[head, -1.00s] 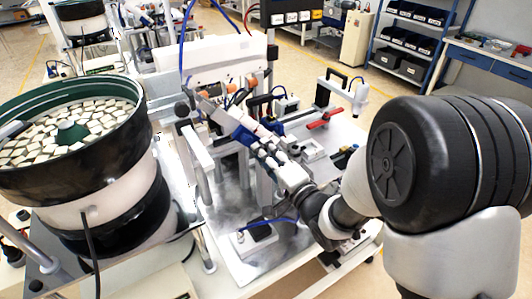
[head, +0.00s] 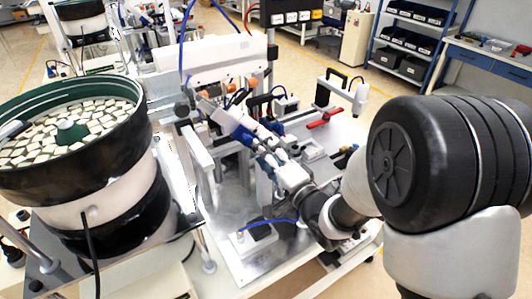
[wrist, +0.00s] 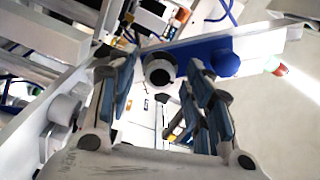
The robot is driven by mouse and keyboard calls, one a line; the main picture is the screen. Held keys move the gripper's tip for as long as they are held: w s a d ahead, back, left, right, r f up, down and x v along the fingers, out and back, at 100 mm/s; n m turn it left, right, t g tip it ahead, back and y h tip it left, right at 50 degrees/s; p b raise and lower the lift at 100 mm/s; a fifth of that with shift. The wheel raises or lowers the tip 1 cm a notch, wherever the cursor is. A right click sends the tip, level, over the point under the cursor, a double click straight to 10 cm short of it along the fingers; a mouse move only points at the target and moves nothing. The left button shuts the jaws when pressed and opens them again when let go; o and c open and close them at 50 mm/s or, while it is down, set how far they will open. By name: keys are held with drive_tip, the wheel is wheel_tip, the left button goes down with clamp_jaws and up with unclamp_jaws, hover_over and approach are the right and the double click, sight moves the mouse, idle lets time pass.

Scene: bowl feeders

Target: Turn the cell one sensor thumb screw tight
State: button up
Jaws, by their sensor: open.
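My gripper (head: 257,148) reaches up and left into the middle of the bowl feeder cell in the head view. In the wrist view my gripper (wrist: 160,80) is open, with blue-padded fingers on either side of a round white part with a dark centre (wrist: 160,72). This part sits at a blue bracket (wrist: 200,52) and lies beyond or between the fingertips; contact is not clear. A rounded blue knob (wrist: 228,64) stands just right of the right finger. I cannot tell for certain which part is the thumb screw. In the head view the fingers hide that spot.
A bowl feeder (head: 75,190) full of pale pieces stands at left. A white horizontal housing (head: 225,55) and posts crowd the gripper. A red clamp (head: 325,118) and a white handled device (head: 342,92) stand to the right. The metal plate (head: 275,258) in front is partly bare.

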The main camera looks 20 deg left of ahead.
drive_tip(key=v, duration=0.7)
drive_tip(key=shift+s+d, duration=0.15)
drive_tip(key=shift+d, duration=0.05)
drive_tip(key=d+r+n+g+h, duration=0.1)
drive_tip(key=d+r+n+h, duration=0.2)
drive_tip(key=d+h, duration=1.3)
drive_tip(key=s+d+n+g+y, duration=0.1)
drive_tip(key=s+d+g, duration=0.2)
drive_tip(key=s, duration=0.8)
drive_tip(key=s+d+n+g+y, duration=0.1)
drive_tip(key=s+d+g, duration=0.2)
drive_tip(key=s+d, duration=0.3)
drive_tip(key=s, duration=0.5)
drive_tip(key=shift+s+d+r, duration=0.2)
drive_tip(key=shift+s+d, duration=0.05)
drive_tip(key=shift+d, duration=0.15)
drive_tip(key=shift+c, duration=0.5)
